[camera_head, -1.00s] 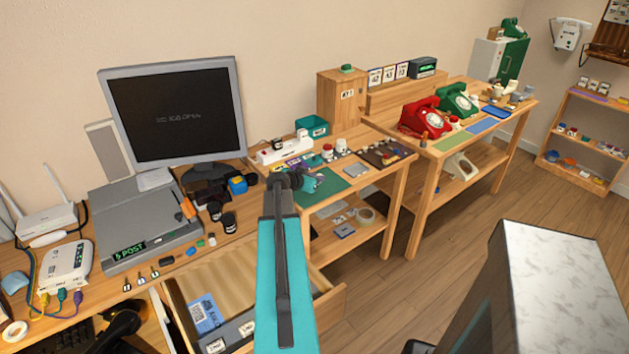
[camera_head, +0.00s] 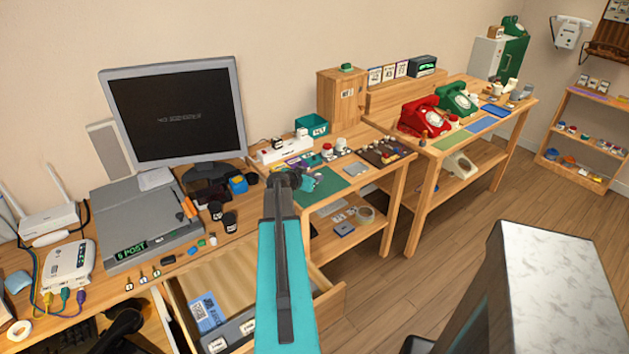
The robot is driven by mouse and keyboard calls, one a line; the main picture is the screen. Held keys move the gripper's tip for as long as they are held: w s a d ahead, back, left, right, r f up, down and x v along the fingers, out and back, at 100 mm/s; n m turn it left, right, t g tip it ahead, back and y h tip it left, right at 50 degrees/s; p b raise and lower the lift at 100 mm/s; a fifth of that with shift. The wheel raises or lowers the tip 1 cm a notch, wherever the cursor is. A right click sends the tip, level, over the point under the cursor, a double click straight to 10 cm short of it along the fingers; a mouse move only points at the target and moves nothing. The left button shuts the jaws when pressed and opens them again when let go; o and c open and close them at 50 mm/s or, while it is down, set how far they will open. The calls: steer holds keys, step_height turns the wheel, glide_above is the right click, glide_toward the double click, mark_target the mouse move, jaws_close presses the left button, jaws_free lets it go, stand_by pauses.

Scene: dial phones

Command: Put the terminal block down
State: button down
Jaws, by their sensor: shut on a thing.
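My gripper (camera_head: 309,184) is small in the head view, at the far end of my teal arm, over the left part of the green mat (camera_head: 336,186) on the middle wooden bench. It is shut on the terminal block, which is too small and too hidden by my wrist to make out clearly. I cannot tell whether the block touches the mat.
A white power strip (camera_head: 283,150), a teal bin (camera_head: 313,126) and a dark parts mat (camera_head: 384,153) surround the green mat. A grey monitor (camera_head: 176,112) stands left. An open drawer (camera_head: 328,302) lies below my arm. The mat's right part looks clear.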

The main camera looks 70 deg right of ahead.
steer(key=shift+f, duration=0.95)
steer(key=shift+f, duration=0.15)
steer(key=c, duration=1.6)
jaws_free()
steer(key=shift+r+p, duration=0.25)
steer(key=shift+p, duration=0.1)
steer(key=shift+w+a+r+b, duration=0.1)
steer(key=shift+a+b, duration=0.1)
steer(key=shift+a, duration=0.15)
steer(key=shift+a+r+b, duration=0.1)
steer(key=shift+a+b, duration=0.05)
steer(key=shift+a, duration=0.15)
steer(key=b+v, duration=0.2)
steer(key=v, duration=0.6)
steer(key=shift+a, duration=0.15)
steer(key=shift+b+v, duration=0.3)
steer(key=shift+v, duration=0.85)
steer(key=shift+r, duration=0.1)
